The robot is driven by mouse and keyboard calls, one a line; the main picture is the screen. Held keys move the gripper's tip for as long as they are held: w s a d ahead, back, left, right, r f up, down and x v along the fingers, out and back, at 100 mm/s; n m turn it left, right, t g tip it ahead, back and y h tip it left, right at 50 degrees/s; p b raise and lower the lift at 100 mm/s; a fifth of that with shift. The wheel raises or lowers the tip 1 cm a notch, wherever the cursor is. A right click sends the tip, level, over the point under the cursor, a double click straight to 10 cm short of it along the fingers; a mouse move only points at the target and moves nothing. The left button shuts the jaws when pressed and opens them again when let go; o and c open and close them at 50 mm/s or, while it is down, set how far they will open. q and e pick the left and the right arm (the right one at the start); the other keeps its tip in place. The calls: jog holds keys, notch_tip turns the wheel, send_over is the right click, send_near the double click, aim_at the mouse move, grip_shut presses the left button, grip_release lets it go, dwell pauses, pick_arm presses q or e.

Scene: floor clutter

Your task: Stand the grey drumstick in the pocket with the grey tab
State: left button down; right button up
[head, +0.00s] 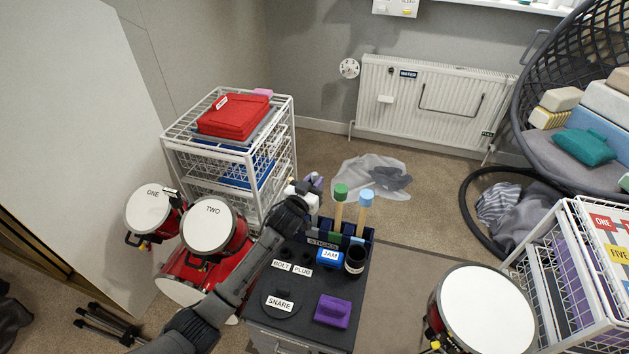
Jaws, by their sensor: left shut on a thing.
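My left gripper (307,190) is shut at the back left of the dark stick holder (348,228), above its left end. A small grey-purple piece (317,178) shows at its jaws; it looks like part of the grey drumstick, and the rest is hidden by the gripper and wrist. The holder has a label reading STICKS. A green-tipped drumstick (341,195) and a light blue-tipped drumstick (366,200) stand upright in its middle and right parts. The pocket with the grey tab is not clear; my wrist covers the left end. My right gripper is out of view.
A white wire rack (285,145) stands behind left. Red drums (208,228) lie left of my arm.

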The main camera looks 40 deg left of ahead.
pick_arm(q)
jog(key=shift+f, duration=0.25)
jog(key=c, duration=0.9)
grip_release()
jog(key=shift+c, duration=0.2)
jog(key=s+d+p, duration=0.2)
jog(key=s, duration=1.1)
jog(key=shift+s+d+p, duration=0.3)
jog(key=shift+p, duration=0.1)
